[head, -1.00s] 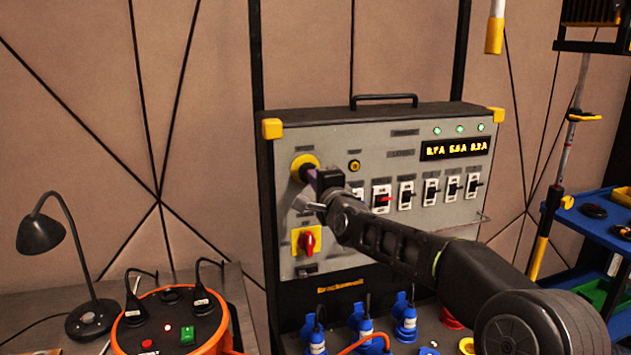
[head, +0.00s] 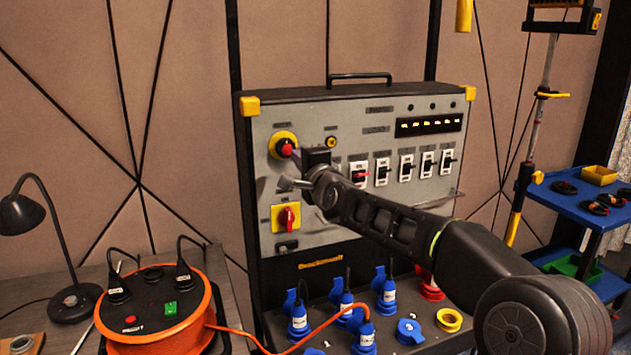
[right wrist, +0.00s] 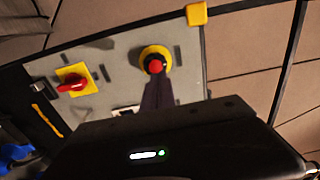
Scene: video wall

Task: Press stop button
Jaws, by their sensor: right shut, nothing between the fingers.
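The stop button is a red mushroom head on a yellow round base (head: 281,143), at the upper left of the grey control panel (head: 262,190). It also shows in the right wrist view (right wrist: 154,65), just past my fingertips. My right gripper (head: 299,152) is shut and empty, just right of the red head; whether it touches cannot be told. The panel's indicator lamps are dark and its display (head: 428,125) shows only dashes. My left gripper is not in view.
A red rotary switch on a yellow plate (head: 287,218) sits below the button. Several breaker switches (head: 407,167) line the panel to the right. An orange cable reel (head: 160,310) and a desk lamp (head: 30,222) stand at left. Blue plugs (head: 385,290) stand below the panel.

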